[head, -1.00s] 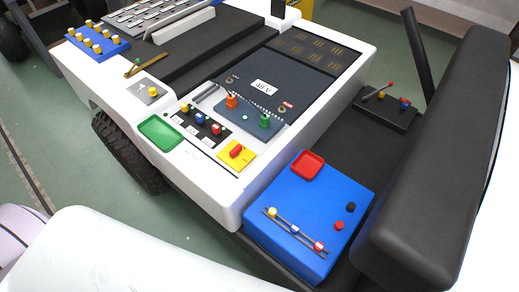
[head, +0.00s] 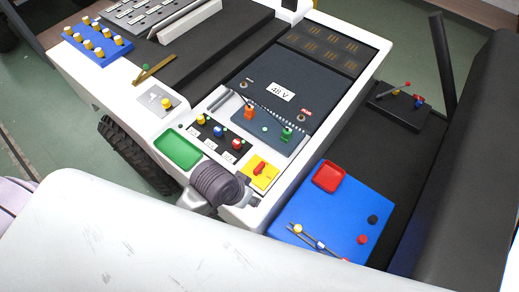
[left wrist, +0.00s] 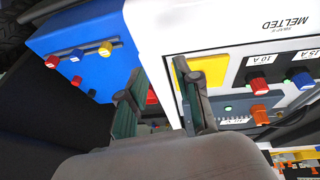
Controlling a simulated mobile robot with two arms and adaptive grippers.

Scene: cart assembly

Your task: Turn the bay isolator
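The bay isolator is a red rotary handle (head: 260,168) on a yellow plate (head: 264,178) at the near corner of the white cart. The yellow plate also shows in the left wrist view (left wrist: 211,69), partly behind a finger, with the red handle hidden there. My left gripper (left wrist: 157,92) is open, its two fingers apart with nothing clearly held between them. One finger overlaps the plate in that view; I cannot tell if it touches. In the head view my dark left wrist is just left of the yellow plate, and its fingertips are hard to make out. My right gripper is not in view.
A green tray (head: 177,150) and coloured fuse knobs (head: 219,131) lie close to my left wrist. A blue box (head: 308,208) with a red tray (head: 328,176) and small knobs stands right of the isolator. A black panel marked 48 V (head: 281,91) lies behind.

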